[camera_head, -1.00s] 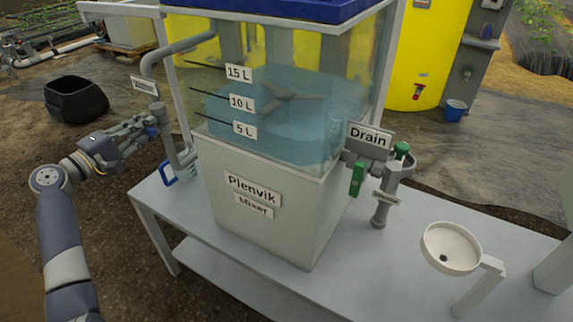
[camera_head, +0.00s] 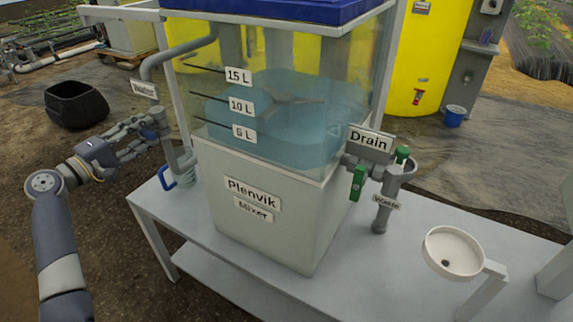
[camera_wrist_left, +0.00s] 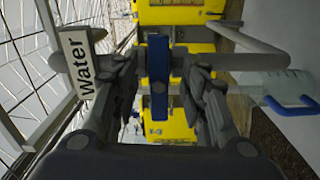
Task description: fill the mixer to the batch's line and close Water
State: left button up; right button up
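The Plenvik mixer (camera_head: 265,190) is a clear-topped tank on a bench, with lines marked 15 L, 10 L and 5 L. Bluish water (camera_head: 290,125) stands in it, its surface appearing near the 10 L line; the exact level is hard to read. The Water sign (camera_head: 144,89) hangs by the grey inlet pipe at the tank's left; the sign also shows in the left wrist view (camera_wrist_left: 81,65). My left gripper (camera_head: 150,136) is at the Water valve. In the left wrist view its fingers are apart on either side of the blue valve handle (camera_wrist_left: 158,78), with gaps visible. My right gripper is out of view.
The Drain sign (camera_head: 370,139) and a green handle (camera_head: 358,183) are at the mixer's right, above the Waste pipe (camera_head: 382,212). A white round dish (camera_head: 453,252) stands at the bench's right. A blue loop (camera_head: 167,177) hangs below the inlet.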

pick_arm(q)
jog(key=v, duration=0.3)
jog(key=shift+p+v, duration=0.35)
jog(key=shift+v, duration=0.8)
jog(key=shift+s+a, duration=0.35)
jog(key=shift+s, duration=0.2)
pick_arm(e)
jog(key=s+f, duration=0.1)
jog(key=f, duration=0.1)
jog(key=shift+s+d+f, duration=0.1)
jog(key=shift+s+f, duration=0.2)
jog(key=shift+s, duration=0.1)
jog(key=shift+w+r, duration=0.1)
